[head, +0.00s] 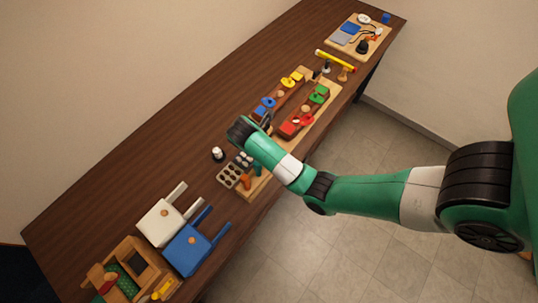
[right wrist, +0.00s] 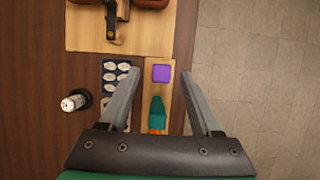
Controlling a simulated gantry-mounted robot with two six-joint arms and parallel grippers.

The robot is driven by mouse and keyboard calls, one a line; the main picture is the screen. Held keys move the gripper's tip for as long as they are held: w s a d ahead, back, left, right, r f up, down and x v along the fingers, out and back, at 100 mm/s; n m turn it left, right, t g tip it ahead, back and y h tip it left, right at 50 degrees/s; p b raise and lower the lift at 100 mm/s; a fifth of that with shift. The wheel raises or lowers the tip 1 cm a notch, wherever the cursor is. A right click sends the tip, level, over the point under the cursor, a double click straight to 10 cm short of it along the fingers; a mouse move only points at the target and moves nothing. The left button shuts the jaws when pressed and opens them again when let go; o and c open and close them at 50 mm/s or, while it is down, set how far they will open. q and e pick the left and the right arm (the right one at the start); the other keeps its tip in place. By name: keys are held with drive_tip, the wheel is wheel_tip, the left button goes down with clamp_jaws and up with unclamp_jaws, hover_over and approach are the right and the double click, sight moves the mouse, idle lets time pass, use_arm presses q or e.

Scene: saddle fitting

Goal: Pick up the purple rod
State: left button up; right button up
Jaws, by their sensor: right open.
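The purple rod (right wrist: 161,73) shows in the right wrist view as a small purple square on a narrow wooden strip (right wrist: 184,50). I mostly see its end, so its length is unclear. My right gripper (right wrist: 161,76) is open, with one finger on each side of the rod and clear gaps between. I cannot tell how far above the rod the fingertips are. In the head view my right arm and wrist hide the rod and the fingertips. My left gripper is in neither view.
A teal rod (right wrist: 157,110) and an orange rod (head: 245,181) stand in line with the purple one. A tray of round cups (head: 228,177) lies beside them, with a white-topped bottle (head: 217,154) to the left. Red and green blocks (head: 303,118) lie beyond.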

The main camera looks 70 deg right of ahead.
drive_tip(key=shift+x, duration=1)
drive_tip(key=x, duration=0.5)
drive_tip(key=shift+a, duration=0.15)
drive_tip(key=shift+c, duration=0.2)
clamp_jaws()
